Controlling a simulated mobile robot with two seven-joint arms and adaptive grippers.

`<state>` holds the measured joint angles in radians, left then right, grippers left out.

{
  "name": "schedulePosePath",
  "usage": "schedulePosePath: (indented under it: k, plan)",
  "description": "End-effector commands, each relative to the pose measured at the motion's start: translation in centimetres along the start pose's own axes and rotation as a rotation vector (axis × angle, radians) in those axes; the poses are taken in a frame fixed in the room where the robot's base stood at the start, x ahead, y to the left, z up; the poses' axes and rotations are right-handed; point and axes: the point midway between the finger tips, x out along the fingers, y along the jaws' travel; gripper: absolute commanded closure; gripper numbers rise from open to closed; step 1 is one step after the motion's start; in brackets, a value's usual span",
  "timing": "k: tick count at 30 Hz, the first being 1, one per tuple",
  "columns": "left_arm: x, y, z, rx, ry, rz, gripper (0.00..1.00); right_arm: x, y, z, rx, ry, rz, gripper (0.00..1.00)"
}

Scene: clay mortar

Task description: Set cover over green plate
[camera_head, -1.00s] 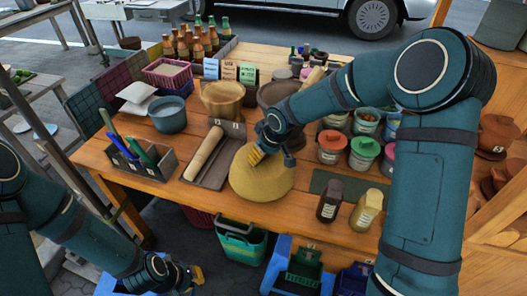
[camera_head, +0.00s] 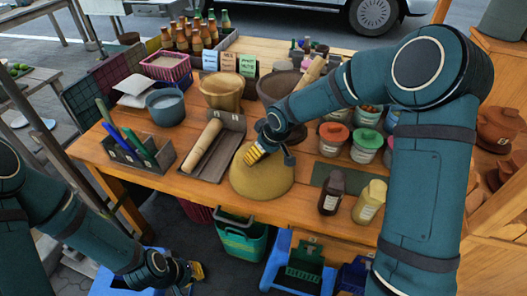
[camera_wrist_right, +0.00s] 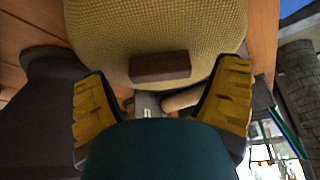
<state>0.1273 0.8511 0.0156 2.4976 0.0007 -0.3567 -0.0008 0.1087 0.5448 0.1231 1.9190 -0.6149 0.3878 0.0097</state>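The cover (camera_head: 262,183) is a yellow woven dome near the table's front edge, to the right of the rolling-pin tray. In the right wrist view the dome (camera_wrist_right: 160,30) fills the top, with a brown block handle (camera_wrist_right: 160,67). My right gripper (camera_head: 252,155) is at the top of the dome. Its yellow fingers (camera_wrist_right: 162,105) are wide apart on either side of the handle, with gaps to it. I see no round green plate; whether one is under the dome is hidden. My left gripper (camera_head: 196,271) hangs low, in front of the table; its finger gap is unclear.
A flat dark green rectangle (camera_head: 321,178) lies right of the dome. Two bottles, dark (camera_head: 332,192) and yellow (camera_head: 369,203), stand by the front edge. Lidded jars (camera_head: 334,139) stand behind. A tray with a rolling pin (camera_head: 203,146) is left. My right arm covers the right side.

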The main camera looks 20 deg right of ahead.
Motion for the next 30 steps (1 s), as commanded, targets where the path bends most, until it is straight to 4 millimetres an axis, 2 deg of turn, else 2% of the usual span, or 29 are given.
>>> schedulePosePath:
  k: [11,14,24,30]
  plan:
    - [0.0,0.0,0.0,0.0,0.0,0.0,1.0,-0.6,0.0,0.0,0.001,0.001,0.001,0.13]
    - [0.0,0.0,0.0,0.0,0.0,0.0,1.0,-1.9,0.1,0.0,0.0,0.002,0.002,0.13]
    - [0.0,0.0,0.0,0.0,0.0,0.0,1.0,-8.7,0.1,0.0,0.001,0.003,0.003,0.13]
    - [0.0,0.0,0.0,0.0,0.0,0.0,1.0,-11.2,0.0,0.0,0.0,0.002,0.001,0.13]
